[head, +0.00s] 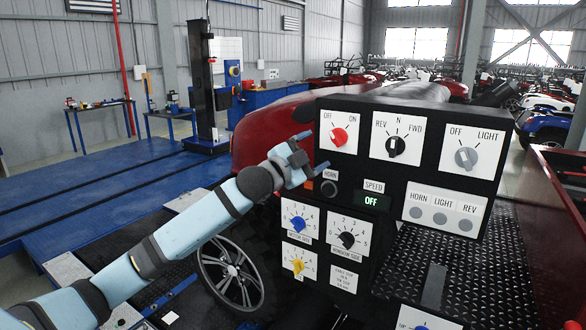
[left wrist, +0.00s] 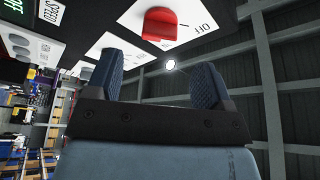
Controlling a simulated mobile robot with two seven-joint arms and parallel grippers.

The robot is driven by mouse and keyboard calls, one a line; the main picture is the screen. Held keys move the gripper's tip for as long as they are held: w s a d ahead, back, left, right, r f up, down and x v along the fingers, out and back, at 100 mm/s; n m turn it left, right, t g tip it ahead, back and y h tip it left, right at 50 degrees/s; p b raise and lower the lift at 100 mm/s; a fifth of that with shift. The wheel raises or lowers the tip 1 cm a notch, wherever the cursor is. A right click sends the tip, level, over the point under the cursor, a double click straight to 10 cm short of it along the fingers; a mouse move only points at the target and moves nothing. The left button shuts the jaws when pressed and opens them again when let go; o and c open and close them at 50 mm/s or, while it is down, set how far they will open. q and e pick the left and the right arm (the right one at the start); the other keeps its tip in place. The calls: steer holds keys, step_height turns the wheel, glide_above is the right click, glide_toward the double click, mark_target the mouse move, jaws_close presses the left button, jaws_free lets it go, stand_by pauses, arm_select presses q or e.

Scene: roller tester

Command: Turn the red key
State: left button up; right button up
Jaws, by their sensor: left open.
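The red key (head: 339,136) sits on a white OFF/ON plate (head: 349,118) at the upper left of the black control panel. Which mark it points to is hard to tell. It also shows in the left wrist view (left wrist: 160,22), beyond my fingertips at the top, with the OFF label to its right. My left gripper (head: 312,152) is open and empty, just left of and slightly below the key. A gap shows between its blue fingers and the key in the left wrist view. My right gripper is in neither view.
The panel (head: 425,160) also carries a REV/N/FWD knob (head: 395,146), a grey LIGHT knob (head: 466,157) and a HORN button (head: 328,188). Below are blue (head: 297,222), black (head: 346,239) and yellow (head: 298,264) knobs. A red vehicle body (head: 262,135) stands behind my gripper.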

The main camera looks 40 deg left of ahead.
arm_select(q)
steer(key=b+v, duration=0.1)
steer(key=v, duration=0.6)
steer(key=shift+f, duration=0.1)
